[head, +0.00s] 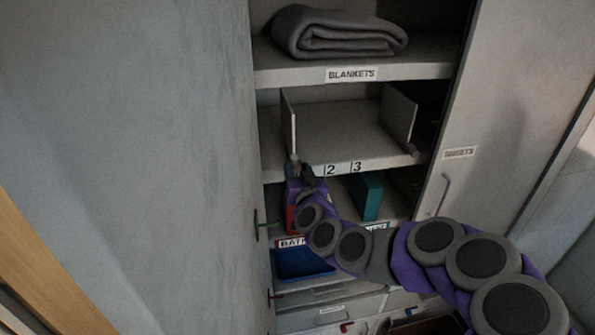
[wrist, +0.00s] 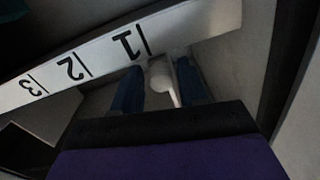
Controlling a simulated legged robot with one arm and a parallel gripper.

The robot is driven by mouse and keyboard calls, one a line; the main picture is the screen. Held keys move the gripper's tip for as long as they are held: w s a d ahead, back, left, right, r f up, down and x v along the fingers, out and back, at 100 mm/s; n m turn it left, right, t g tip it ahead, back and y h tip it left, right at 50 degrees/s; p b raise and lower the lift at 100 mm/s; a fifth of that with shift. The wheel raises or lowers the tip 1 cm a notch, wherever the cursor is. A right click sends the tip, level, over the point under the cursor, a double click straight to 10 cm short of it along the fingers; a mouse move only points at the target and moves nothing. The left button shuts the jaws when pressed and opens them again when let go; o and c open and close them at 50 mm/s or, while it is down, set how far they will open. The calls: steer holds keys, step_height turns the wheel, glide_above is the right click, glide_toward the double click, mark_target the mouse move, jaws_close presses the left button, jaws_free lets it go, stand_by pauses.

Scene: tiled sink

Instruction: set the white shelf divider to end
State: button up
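The white shelf divider (head: 288,124) stands upright at the left of the middle shelf, by the left end of the number strip (head: 335,169). My gripper (head: 300,168) is at the shelf's front edge, just below this divider, and hides the left part of the strip. In the wrist view, my gripper's two blue fingers (wrist: 160,76) are apart, one on each side of a pale round knob (wrist: 160,80). A small gap seems to show beside the knob. The knob is near the "1" on the strip (wrist: 75,68).
Another upright divider (head: 400,115) with a grey knob (head: 413,152) stands at the right of the same shelf. The shelf between them is clear. A folded grey blanket (head: 340,32) lies above. A teal box (head: 367,195) and blue bin (head: 303,264) are below.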

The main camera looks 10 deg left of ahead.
jaws_close()
stand_by(0.3)
steer(key=shift+s+a+r+p, duration=0.1)
steer(key=shift+s+a+p, duration=0.3)
steer(key=shift+a, duration=0.55)
steer(key=shift+s+a+p, duration=0.2)
steer(key=shift+s+a, duration=0.3)
steer(key=shift+a, duration=0.45)
steer(key=shift+o, duration=1.2)
jaws_free()
steer(key=shift+d, duration=0.2)
steer(key=shift+s, duration=0.1)
